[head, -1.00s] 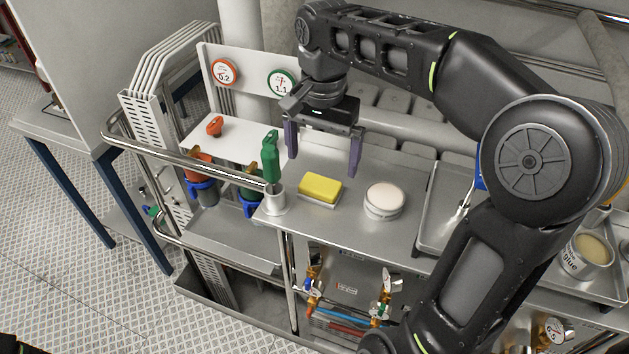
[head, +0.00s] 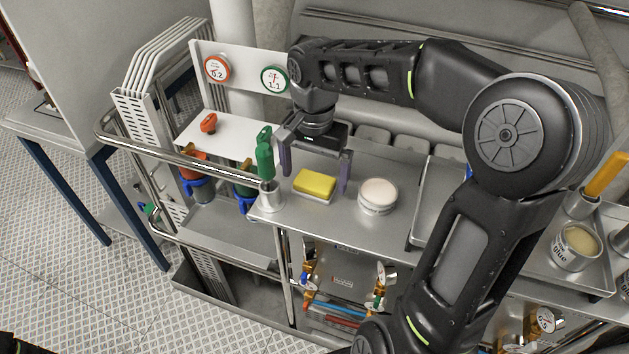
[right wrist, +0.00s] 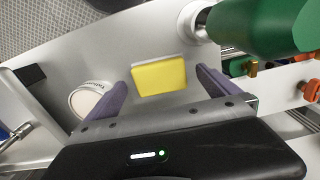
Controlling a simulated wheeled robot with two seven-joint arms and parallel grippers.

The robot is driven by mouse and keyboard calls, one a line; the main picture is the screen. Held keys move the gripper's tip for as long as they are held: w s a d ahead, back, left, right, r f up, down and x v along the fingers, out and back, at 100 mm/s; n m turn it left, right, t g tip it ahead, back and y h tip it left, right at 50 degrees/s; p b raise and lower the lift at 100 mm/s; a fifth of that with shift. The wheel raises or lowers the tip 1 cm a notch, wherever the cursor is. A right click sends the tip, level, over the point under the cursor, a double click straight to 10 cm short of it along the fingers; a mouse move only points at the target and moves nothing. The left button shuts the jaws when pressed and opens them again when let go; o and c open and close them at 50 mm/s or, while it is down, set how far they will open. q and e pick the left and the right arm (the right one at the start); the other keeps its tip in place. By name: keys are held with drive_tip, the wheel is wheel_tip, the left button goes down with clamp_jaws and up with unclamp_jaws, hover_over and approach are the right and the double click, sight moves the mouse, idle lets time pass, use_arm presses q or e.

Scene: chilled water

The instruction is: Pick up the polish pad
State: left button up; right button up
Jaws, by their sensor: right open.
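The polish pad, a yellow block with a pale underside (head: 315,183), lies on the grey metal shelf (head: 338,216). It also shows in the right wrist view (right wrist: 160,76). My right gripper (head: 315,176) is open and empty, with its purple fingers pointing down just behind and above the pad. I see no contact between fingers and pad. My left gripper is not in view.
A round white-topped tin (head: 378,196) stands right of the pad. A metal tray (head: 424,228) lies farther right. The shelf's front edge is near.

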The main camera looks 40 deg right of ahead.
drive_tip(key=shift+f, duration=0.95)
drive_tip(key=c, duration=1.4)
